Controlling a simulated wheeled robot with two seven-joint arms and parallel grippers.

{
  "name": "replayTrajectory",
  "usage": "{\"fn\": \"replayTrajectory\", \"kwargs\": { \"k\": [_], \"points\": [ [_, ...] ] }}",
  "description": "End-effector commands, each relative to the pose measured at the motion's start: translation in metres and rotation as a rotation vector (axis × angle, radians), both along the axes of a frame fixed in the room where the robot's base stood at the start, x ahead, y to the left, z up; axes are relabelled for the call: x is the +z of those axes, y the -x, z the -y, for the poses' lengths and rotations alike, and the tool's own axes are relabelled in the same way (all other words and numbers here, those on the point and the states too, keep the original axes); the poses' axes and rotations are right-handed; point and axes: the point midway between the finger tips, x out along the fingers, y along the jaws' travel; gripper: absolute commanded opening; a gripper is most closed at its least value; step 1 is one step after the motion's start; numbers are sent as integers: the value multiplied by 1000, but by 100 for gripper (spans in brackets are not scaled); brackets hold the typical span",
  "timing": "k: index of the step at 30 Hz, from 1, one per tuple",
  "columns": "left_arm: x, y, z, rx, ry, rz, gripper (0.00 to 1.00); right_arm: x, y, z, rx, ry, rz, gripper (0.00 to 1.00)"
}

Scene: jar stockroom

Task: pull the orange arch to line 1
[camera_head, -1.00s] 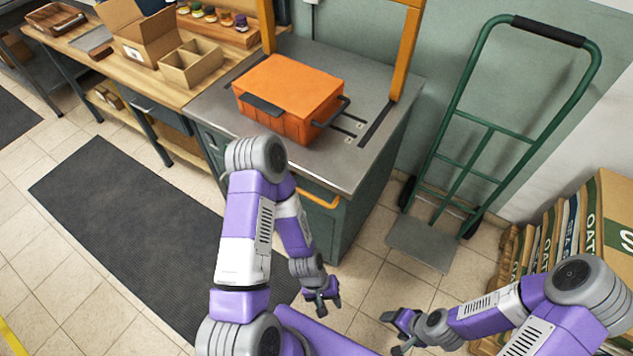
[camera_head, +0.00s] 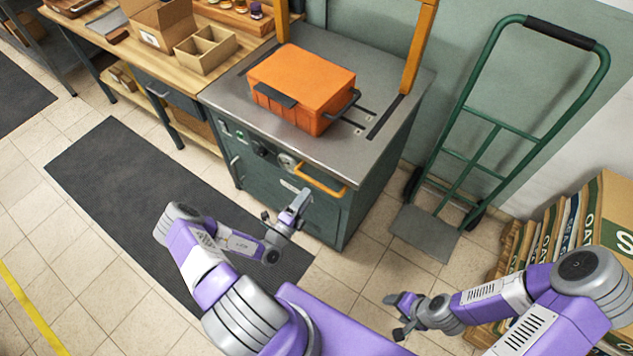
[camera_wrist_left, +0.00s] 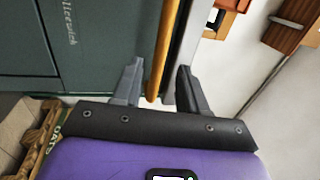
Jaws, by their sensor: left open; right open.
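The tall orange arch (camera_head: 418,45) stands on the grey metal top of a green cabinet. Its two posts show in the head view; its upper part is cut off. A separate orange bar handle (camera_head: 318,181) is on the cabinet's front and shows in the left wrist view (camera_wrist_left: 164,45). My left gripper (camera_head: 284,207) is open and empty in front of the cabinet, left of the handle. In the wrist view the bar appears between its fingers, apart from both. My right gripper (camera_head: 393,316) is open over the floor. I cannot make out which mark is line 1.
An orange box (camera_head: 305,80) with dark handles sits on the cabinet top (camera_head: 240,100), beside dark slots and short lines. A wooden bench (camera_head: 185,90) with cartons stands at left. A green hand truck (camera_head: 470,165) and stacked sacks (camera_head: 610,210) are at right.

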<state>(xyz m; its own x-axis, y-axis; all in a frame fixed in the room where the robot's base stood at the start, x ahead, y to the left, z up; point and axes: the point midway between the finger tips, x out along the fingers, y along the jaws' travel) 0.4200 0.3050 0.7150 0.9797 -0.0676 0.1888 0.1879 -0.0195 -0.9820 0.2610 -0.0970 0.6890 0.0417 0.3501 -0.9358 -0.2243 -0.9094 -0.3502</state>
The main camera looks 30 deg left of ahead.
Motion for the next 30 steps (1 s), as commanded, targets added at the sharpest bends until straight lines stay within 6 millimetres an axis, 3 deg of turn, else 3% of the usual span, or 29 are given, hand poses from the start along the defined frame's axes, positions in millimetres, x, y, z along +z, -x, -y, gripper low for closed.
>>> {"fn": "replayTrajectory", "kwargs": {
  "k": [12, 23, 30],
  "points": [
    [11, -59, 7, -9, -6, 0, 42, -7, 0, 0, 0, 0, 0, 66],
    [13, -66, 7, -7, -5, -1, 42, -8, 0, 0, 0, 0, 0, 66],
    [13, -66, 8, -8, -5, -1, 8, -8, 0, 0, 0, 0, 0, 66]
  ]
}}
